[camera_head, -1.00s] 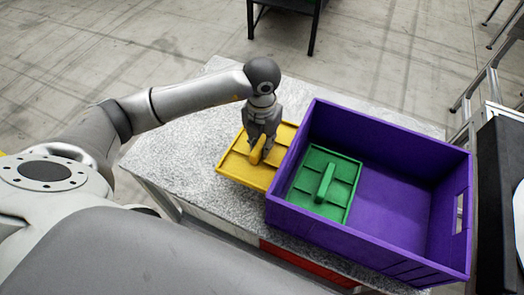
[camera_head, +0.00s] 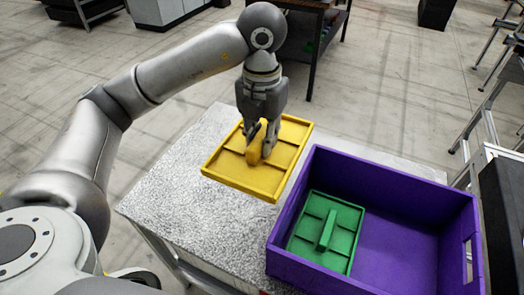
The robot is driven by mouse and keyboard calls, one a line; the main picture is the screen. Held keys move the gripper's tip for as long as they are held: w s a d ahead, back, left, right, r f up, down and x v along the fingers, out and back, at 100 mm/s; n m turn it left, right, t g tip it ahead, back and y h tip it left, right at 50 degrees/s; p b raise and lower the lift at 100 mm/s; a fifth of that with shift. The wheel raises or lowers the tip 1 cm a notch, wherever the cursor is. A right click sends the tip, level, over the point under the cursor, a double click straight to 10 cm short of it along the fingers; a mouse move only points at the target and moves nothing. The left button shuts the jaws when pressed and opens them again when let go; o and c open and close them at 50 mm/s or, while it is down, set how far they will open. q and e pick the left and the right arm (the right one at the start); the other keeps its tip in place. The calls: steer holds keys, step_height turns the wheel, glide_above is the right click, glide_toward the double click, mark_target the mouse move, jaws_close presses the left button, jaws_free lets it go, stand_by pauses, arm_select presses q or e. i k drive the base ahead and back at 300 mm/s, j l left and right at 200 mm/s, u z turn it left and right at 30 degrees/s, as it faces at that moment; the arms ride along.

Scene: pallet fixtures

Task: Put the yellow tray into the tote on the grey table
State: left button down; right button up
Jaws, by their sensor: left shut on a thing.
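The yellow tray (camera_head: 237,176) is a flat square with a raised rim and a handle in its middle. My left gripper (camera_head: 263,153) is shut on that handle and holds the tray in the air, left of the tote and higher than its rim. The purple tote (camera_head: 398,184) stands open on the grey speckled table (camera_head: 172,205). A green tray (camera_head: 341,216) with an upright handle lies inside the tote, on its left side. My right gripper is not in view.
The right part of the tote floor (camera_head: 397,255) is bare. The table left of the tote is clear. A dark workbench (camera_head: 322,50) stands behind the table, and a metal frame (camera_head: 487,125) stands at the right.

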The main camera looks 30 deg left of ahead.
mark_target(400, 264)
steer(key=l+u, duration=0.15)
steer(key=l, duration=1.55)
